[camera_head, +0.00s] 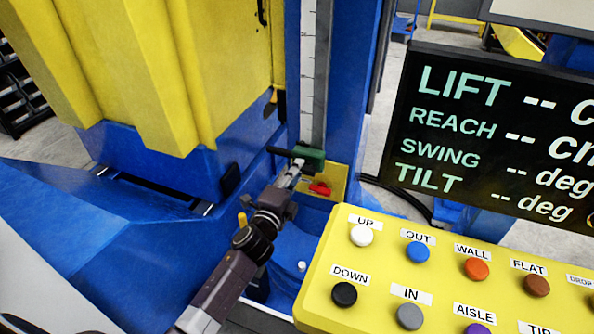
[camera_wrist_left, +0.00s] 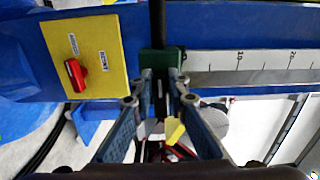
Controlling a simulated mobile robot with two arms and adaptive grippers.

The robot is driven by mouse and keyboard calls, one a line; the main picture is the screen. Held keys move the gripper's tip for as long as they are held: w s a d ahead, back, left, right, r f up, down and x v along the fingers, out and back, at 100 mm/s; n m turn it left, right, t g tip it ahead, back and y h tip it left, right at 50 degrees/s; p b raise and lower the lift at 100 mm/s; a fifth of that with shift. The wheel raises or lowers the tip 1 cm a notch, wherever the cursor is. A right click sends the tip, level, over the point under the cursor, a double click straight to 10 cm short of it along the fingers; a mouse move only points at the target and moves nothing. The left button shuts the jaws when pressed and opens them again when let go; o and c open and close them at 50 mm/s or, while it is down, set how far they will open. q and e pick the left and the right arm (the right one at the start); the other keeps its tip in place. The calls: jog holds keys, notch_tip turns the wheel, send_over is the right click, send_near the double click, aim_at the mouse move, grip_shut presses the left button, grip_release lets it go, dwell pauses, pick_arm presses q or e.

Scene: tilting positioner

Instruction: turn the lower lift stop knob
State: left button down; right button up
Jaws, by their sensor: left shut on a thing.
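In the left wrist view the green block (camera_wrist_left: 152,61) lies just beyond my fingertips, and the black bar (camera_wrist_left: 157,18) runs up to the top edge. My left gripper (camera_head: 293,173) reaches up to the block from below and is shut on the knob. The fingers partly hide where they grip. My right gripper is not in view.
A yellow plate with a red switch (camera_head: 319,188) sits close right of my left gripper. The yellow button panel (camera_head: 385,265) stands at lower right, below the black display (camera_head: 500,140). A blue and yellow machine body (camera_head: 190,80) fills the left.

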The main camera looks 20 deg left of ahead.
pick_arm(q)
jog(key=shift+f, duration=0.1)
jog(key=c, duration=1.9)
grip_release()
jog(key=s, duration=1.2)
jog(key=shift+a, duration=0.2)
